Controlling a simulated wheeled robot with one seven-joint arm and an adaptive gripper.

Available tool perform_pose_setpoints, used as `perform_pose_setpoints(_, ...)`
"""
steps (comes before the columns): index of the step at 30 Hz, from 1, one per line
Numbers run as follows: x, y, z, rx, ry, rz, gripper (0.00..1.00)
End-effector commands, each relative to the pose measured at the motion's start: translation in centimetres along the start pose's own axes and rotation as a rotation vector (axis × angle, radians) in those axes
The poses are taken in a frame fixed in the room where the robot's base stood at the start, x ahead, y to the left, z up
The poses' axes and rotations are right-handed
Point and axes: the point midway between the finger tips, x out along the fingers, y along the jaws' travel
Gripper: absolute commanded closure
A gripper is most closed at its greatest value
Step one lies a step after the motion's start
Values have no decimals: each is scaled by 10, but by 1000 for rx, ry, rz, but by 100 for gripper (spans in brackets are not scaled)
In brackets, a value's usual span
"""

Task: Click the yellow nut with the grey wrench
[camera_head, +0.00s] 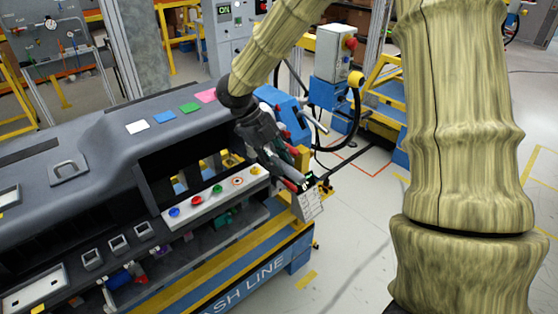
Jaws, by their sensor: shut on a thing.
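A light strip (220,196) along the dashboard's front right carries a row of coloured nuts. The yellow nut (255,170) is at its right end, just left of my gripper. My gripper (304,184) is at the right end of the dashboard, shut and pointing down to the right. It is shut on the grey wrench (323,179), a small dark bar showing at the fingertips. Most of the wrench is hidden or too small to make out. It appears apart from the yellow nut.
Blue (174,212), red (196,201) and green (217,189) nuts share the strip. A pale patterned block (308,204) stands below my fingertips. A blue machine part (284,112) is behind my gripper. Open floor (355,225) lies to the right.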

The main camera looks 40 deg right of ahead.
Motion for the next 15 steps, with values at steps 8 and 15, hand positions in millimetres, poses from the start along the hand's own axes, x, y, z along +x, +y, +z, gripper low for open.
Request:
perform_pose_setpoints(8,-2,-2,-2,3,-4,3,100)
perform_pose_setpoints(15,12,2,3,3,-1,4,100)
